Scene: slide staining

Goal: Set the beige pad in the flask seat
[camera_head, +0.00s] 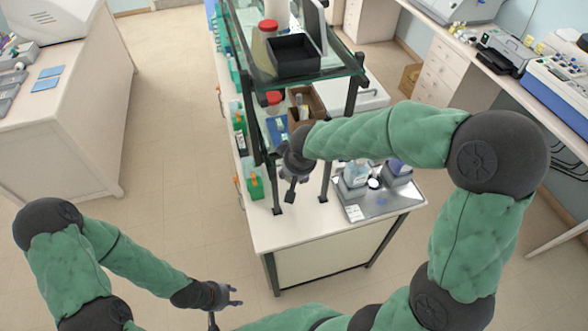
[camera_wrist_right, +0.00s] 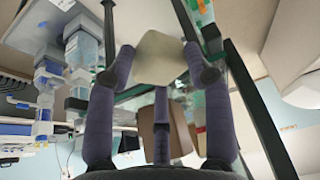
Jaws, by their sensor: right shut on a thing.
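The beige pad (camera_wrist_right: 160,58) is held between the fingertips of my right gripper (camera_wrist_right: 160,72) in the right wrist view. It looks like a pale, flat-faced piece and is tilted. In the head view my right gripper (camera_head: 291,182) hangs in front of the glass shelf, left of the metal tray, and the pad cannot be made out there. A grey holder with a bottle (camera_head: 356,174) and another grey block (camera_head: 396,173) stand on the tray. I cannot tell which is the flask seat. My left gripper (camera_head: 232,297) is open and empty, low over the floor.
The metal tray (camera_head: 383,205) lies at the near end of the white bench (camera_head: 285,236). The shelf's dark posts and glass (camera_head: 345,67) stand close to my right arm. A black bin (camera_head: 293,56) and red-lidded jars sit on the shelf. Floor left of the bench is clear.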

